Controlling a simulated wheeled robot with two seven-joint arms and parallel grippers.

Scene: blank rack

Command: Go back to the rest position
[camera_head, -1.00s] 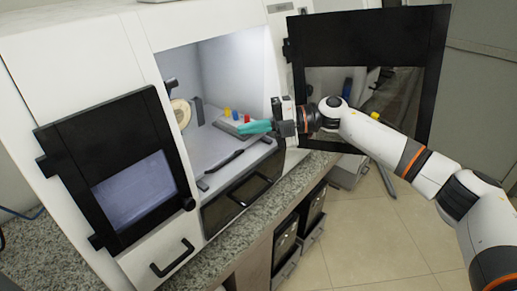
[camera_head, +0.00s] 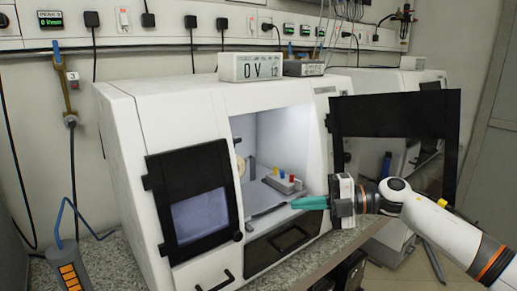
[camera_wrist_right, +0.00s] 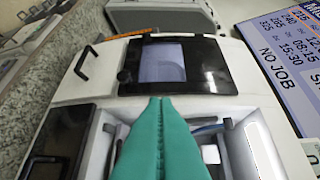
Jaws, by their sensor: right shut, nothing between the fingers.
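My right gripper (camera_head: 311,202) has teal fingers, shut with nothing between them. It is at the open front of the white cabinet machine (camera_head: 125,125), its fingers pointing left in the head view. In the right wrist view the shut teal fingers (camera_wrist_right: 162,105) point up the picture toward the machine's dark-framed window door (camera_wrist_right: 160,62). A small rack with red, blue and yellow pieces (camera_head: 284,183) stands inside the lit chamber, just behind the fingers. My left gripper does not show in either view.
A black-framed door (camera_head: 190,200) stands at the left of the chamber opening. Another large black-framed door (camera_head: 395,115) stands open at the right, behind my right arm. A display box (camera_head: 249,67) sits on top of the machine. Granite counter (camera_head: 285,270) runs along the front.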

